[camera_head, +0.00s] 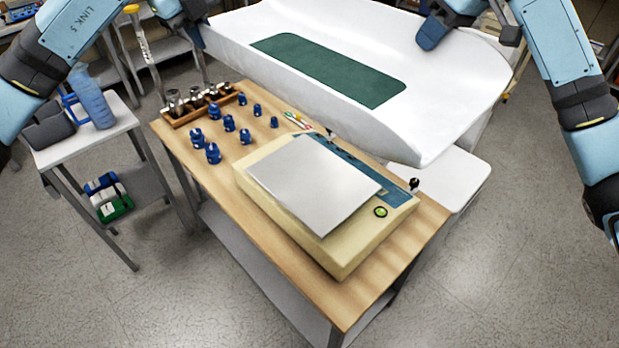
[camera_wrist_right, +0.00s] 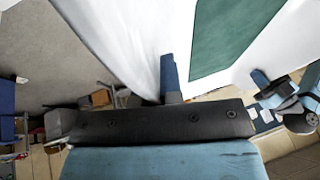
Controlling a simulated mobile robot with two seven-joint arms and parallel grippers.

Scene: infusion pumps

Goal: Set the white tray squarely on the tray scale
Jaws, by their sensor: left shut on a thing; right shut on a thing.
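The white tray (camera_head: 440,110) is large, with raised curved sides and a green mat (camera_head: 330,70) inside. It lies behind and right of the scale, not over its plate, at a slant in the head view. The tray scale (camera_head: 290,225) is a cream box with a flat metal plate (camera_head: 312,185) on a wooden table. My left gripper (camera_head: 193,30) is shut on the tray's left end. My right gripper (camera_head: 438,28) is shut on its far right side; the right wrist view shows its fingers (camera_wrist_right: 215,80) by the white wall. Whether the tray rests on anything is hidden.
The wooden table (camera_head: 410,240) also holds several blue weights (camera_head: 213,152) and a wooden rack (camera_head: 200,107) of metal weights, left of the scale. A white surface (camera_head: 455,180) shows below the tray. A side table (camera_head: 85,140) with a blue jug (camera_head: 92,100) stands left.

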